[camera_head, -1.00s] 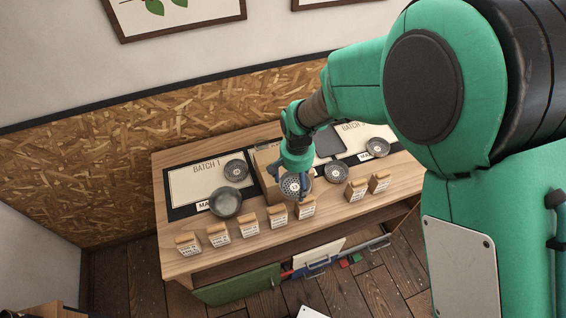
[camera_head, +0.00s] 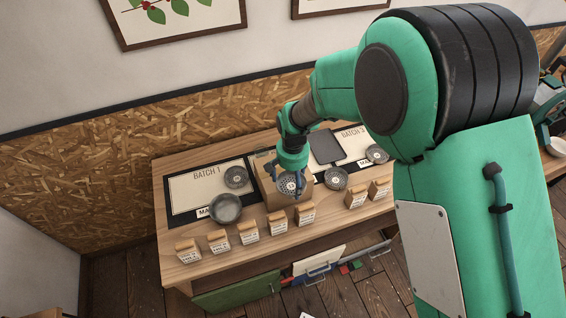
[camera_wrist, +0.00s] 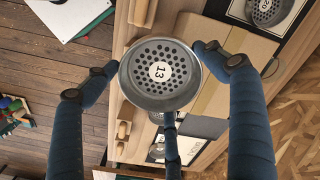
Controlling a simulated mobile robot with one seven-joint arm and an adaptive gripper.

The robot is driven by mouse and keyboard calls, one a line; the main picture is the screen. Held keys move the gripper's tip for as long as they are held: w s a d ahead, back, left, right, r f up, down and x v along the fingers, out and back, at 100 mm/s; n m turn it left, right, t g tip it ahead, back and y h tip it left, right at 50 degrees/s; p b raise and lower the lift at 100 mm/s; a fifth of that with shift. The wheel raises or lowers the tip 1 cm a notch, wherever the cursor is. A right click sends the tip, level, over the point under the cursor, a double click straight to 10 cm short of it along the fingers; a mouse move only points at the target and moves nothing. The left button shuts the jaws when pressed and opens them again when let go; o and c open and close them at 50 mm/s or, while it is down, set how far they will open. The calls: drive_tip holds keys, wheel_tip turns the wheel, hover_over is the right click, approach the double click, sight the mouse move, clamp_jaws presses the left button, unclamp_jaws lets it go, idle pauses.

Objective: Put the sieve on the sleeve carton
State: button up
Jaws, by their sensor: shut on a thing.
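My gripper (camera_head: 294,181) is shut on a round grey metal sieve (camera_head: 287,186) and holds it above the table. In the wrist view the sieve (camera_wrist: 160,73) shows its perforated face with a white label marked 13, between the blue fingers of my gripper (camera_wrist: 160,80). The sleeve carton (camera_head: 270,193) is a brown cardboard box on the table, just behind and below the sieve, partly hidden by my gripper. In the wrist view its brown top (camera_wrist: 235,52) lies to the right of the sieve. I cannot tell whether the sieve touches it.
Several paper bean bags (camera_head: 249,232) stand along the front edge. A metal pan (camera_head: 225,209) and another sieve (camera_head: 236,177) are at the Batch 1 mat (camera_head: 190,191). Other sieves (camera_head: 336,178) (camera_head: 376,154) are to the right, near a dark tray (camera_head: 326,147).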

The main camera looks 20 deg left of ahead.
drive_tip(key=w+a, duration=0.2)
drive_tip(key=w, duration=0.1)
drive_tip(key=w+a+p, duration=0.1)
drive_tip(key=w+a, duration=0.2)
drive_tip(key=w+a+f, duration=0.1)
drive_tip(key=w+a, duration=0.1)
drive_tip(key=w, duration=0.1)
drive_tip(key=shift+a+p, duration=0.3)
drive_tip(key=shift+f, duration=0.15)
drive_tip(key=shift+f+p, duration=0.4)
drive_tip(key=shift+f, duration=1.25)
drive_tip(key=shift+f, duration=0.2)
drive_tip(key=o, duration=1.1)
drive_tip(key=shift+r, duration=0.15)
wheel_tip(320, 180, up, 12)
drive_tip(key=b, duration=0.1)
drive_tip(key=shift+b, duration=0.35)
